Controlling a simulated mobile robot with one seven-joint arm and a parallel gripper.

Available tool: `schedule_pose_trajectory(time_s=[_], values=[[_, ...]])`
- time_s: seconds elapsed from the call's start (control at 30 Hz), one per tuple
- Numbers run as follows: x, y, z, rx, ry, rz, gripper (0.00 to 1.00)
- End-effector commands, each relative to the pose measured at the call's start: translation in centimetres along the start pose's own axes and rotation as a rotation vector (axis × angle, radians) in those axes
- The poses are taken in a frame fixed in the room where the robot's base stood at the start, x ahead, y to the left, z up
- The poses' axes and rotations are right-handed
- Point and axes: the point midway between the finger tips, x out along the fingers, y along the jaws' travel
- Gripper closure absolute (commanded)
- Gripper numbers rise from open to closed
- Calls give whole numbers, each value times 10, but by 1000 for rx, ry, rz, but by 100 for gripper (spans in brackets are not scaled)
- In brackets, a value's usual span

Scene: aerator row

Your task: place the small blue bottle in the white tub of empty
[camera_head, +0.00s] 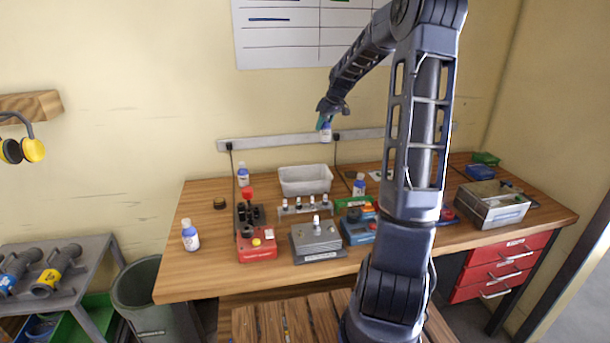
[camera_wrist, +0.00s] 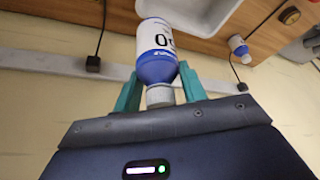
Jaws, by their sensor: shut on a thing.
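My gripper (camera_head: 323,121) is raised in the air, near the wall and above the back of the workbench. In the wrist view its teal fingers (camera_wrist: 160,90) are shut on a small blue and white bottle (camera_wrist: 156,52), gripping it near its pale cap. In the head view the held bottle (camera_head: 326,134) hangs below the fingers, roughly upright. The white tub (camera_head: 305,188) stands at the back of the bench, below the bottle and slightly left of it in the picture. It looks empty. Part of the tub (camera_wrist: 204,22) shows behind the bottle in the wrist view.
Similar blue-labelled bottles stand left of the tub (camera_head: 243,176), at the bench's front left (camera_head: 190,236) and right of the tub (camera_head: 359,185). A vial rack (camera_head: 304,210), a red device (camera_head: 257,246) and a grey device (camera_head: 317,241) stand in front. A power strip (camera_head: 280,139) runs along the wall.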

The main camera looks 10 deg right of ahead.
Motion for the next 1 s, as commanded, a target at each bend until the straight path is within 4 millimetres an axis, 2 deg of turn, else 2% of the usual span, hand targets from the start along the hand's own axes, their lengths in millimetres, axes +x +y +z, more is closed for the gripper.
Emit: schedule_pose_trajectory(time_s=[0.03,0.1,0.2,0.3,0.47,1.0], values=[[2,-18,-8,-43,0,-18,83],[5,-40,-16,-93,-1,-40,83],[8,-63,-24,-149,-1,-63,83],[9,-78,-29,-184,0,-77,83],[19,-86,-27,-205,-2,-88,83],[123,-86,16,-204,-3,-89,83]])
